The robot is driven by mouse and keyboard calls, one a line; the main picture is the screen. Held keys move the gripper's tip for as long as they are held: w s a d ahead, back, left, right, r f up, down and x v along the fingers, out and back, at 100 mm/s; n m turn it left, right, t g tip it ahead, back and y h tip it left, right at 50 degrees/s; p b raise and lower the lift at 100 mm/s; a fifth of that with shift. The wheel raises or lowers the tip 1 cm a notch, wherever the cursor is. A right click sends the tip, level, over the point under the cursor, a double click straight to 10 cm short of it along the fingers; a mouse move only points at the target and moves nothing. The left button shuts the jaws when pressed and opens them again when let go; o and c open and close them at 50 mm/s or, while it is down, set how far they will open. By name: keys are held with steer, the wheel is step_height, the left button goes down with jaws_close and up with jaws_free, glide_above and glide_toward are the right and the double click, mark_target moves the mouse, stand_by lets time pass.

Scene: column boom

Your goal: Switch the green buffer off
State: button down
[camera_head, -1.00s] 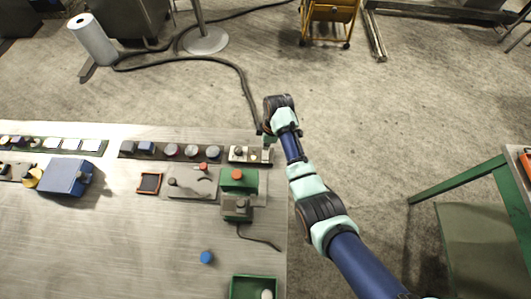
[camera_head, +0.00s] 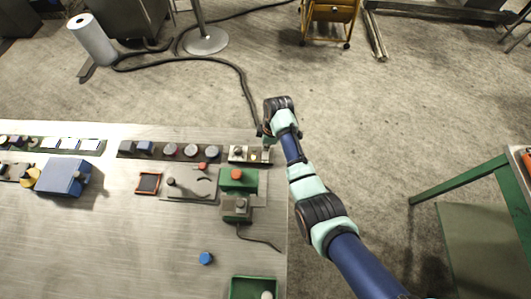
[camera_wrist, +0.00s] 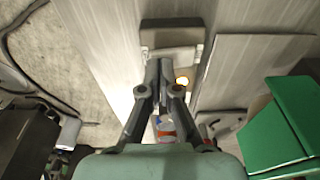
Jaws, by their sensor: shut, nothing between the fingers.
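The green box (camera_head: 239,184) with a red round top sits near the table's right edge; I take it to be the green buffer. A green block (camera_wrist: 285,128) shows at the right of the wrist view. A small light panel (camera_head: 248,154) with a dark knob and small fittings lies behind the box. In the head view my gripper (camera_head: 267,146) is small and partly hidden by my wrist. The fingers hide part of the panel; contact cannot be told.
A strip of round knobs (camera_head: 170,150) lies left of the panel. A green tray (camera_head: 234,290) and a blue knob (camera_head: 206,258) are nearer the front. Open floor lies right of the table.

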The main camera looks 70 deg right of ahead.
steer(key=shift+f, duration=0.4)
steer(key=shift+r, duration=0.1)
step_height(320, 180, up, 7)
steer(key=p, duration=0.7)
stand_by(0.5)
